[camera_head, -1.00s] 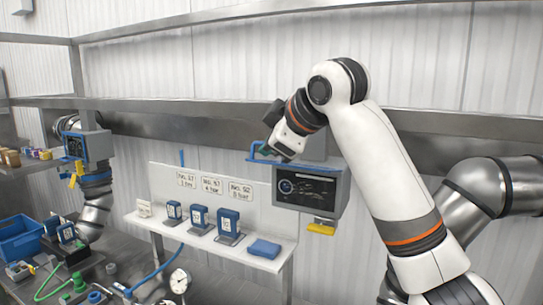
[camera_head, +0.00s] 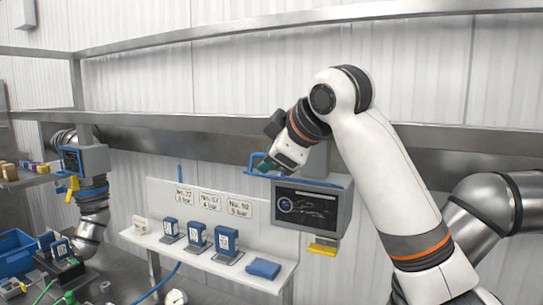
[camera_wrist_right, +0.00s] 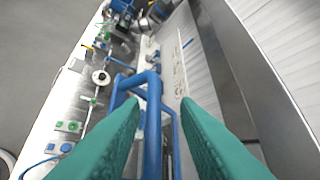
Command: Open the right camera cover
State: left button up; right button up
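The right camera unit is a grey box with a dark screen (camera_head: 308,203) on its front, a blue bar handle (camera_head: 252,167) along its upper edge and a yellow tab (camera_head: 322,250) below. My right gripper (camera_head: 264,166) reaches down to this handle from the upper right. In the right wrist view, its two green fingers (camera_wrist_right: 160,112) stand apart on either side of the blue handle (camera_wrist_right: 153,122). Gaps show beside the bar, so the fingers look open around it. Whether a finger touches the bar I cannot tell. My left gripper is not in view.
A similar grey unit (camera_head: 86,160) with yellow parts stands at the left. Blue bins (camera_head: 14,254) lie at the lower left. A metal rail (camera_head: 220,147) runs behind.

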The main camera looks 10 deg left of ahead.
jog(key=shift+s+d+r+b, duration=0.25)
jog(key=shift+s+b, duration=0.15)
jog(key=shift+b, duration=0.05)
jog(key=b+v, duration=0.3)
jog(key=v, duration=0.8)
jog(key=shift+b, duration=0.3)
